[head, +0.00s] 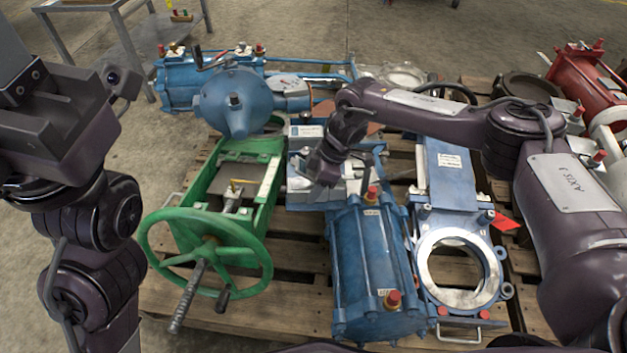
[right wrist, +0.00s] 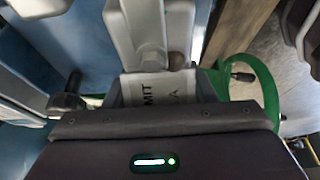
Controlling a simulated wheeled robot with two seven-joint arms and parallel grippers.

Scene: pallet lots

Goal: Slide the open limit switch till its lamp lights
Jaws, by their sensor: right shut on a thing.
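My right gripper (head: 322,172) reaches in over the middle of the pallet, low beside the grey fittings between the green valve and the blue cylinder. It is shut on a small grey block whose pale face (right wrist: 155,88) reads "MIT" and "A" in the right wrist view, apparently the limit switch. In the head view the gripper largely hides it. I cannot make out a lit switch lamp. A green light shows on my own dark gripper body. My left gripper (head: 60,110) is at the far left, clear of the valves; its jaws cannot be made out.
A green valve with a handwheel (head: 208,252) stands left of the right gripper. A blue cylinder (head: 370,265) and a blue gate valve (head: 445,180) stand at its right. A blue actuator (head: 237,102) lies behind. Red equipment (head: 585,75) stands at far right.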

